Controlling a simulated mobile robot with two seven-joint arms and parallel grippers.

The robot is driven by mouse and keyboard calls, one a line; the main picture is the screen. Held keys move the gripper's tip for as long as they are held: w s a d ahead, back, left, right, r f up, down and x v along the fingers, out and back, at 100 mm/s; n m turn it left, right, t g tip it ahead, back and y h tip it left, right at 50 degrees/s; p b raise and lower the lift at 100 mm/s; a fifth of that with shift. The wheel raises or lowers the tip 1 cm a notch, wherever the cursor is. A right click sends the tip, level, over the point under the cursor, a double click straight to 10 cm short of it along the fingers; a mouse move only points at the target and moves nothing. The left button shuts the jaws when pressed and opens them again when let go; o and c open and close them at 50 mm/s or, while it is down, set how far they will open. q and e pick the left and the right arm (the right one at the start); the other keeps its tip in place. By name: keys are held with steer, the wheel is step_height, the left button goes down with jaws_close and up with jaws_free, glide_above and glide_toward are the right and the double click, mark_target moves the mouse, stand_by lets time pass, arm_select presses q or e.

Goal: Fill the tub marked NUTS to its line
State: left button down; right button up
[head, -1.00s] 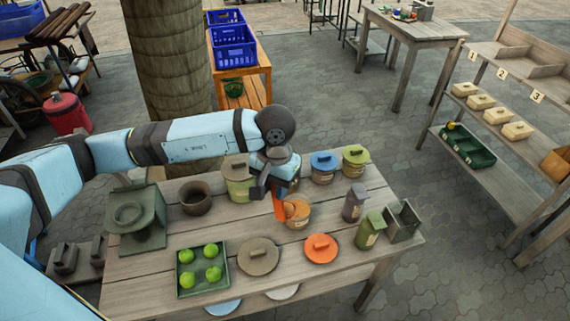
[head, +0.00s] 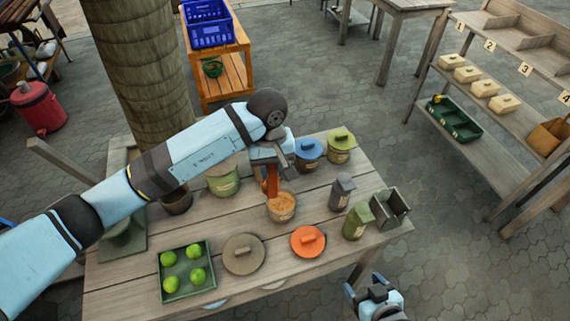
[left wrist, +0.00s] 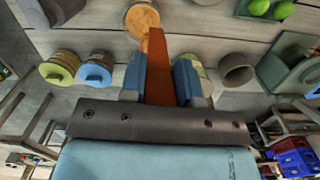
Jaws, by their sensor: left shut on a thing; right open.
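An open tub (head: 281,208) with light brown contents stands in the middle of the table; it also shows in the left wrist view (left wrist: 142,20). I cannot read its label or see a fill line. My left gripper (head: 270,163) is shut on an orange flat tool (head: 272,186), probably a scoop. It holds the tool steeply, with its lower end at the tub's far left rim; I cannot tell whether it touches the contents. In the left wrist view the tool (left wrist: 158,75) sits between both fingers. My right gripper (head: 372,288) is open and empty, off the table's front right side.
Blue-lidded (head: 308,153) and green-lidded (head: 340,147) tubs stand behind, a larger green tub (head: 223,182) left. Grey (head: 342,192) and green (head: 357,221) containers and an open box (head: 390,208) stand right. Orange (head: 308,241) and grey-brown (head: 243,254) lids and a lime tray (head: 187,272) lie in front.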

arm_select(q)
steer(key=s+a+f+t+h+b, duration=0.2)
steer(key=a+f+h+b, duration=0.8)
steer(key=b, duration=0.9)
steer(key=s+a+h, duration=0.1)
steer(key=h, duration=0.2)
steer(key=shift+s+a+t+b, duration=0.25)
steer(key=shift+t+b, duration=0.15)
arm_select(e)
step_height(320, 180, down, 14)
steer(key=a, duration=0.1)
steer(key=shift+w, duration=0.4)
arm_select(q)
steer(key=shift+f, duration=0.1)
arm_select(e)
steer(key=shift+a, duration=0.1)
steer(key=shift+f, duration=0.25)
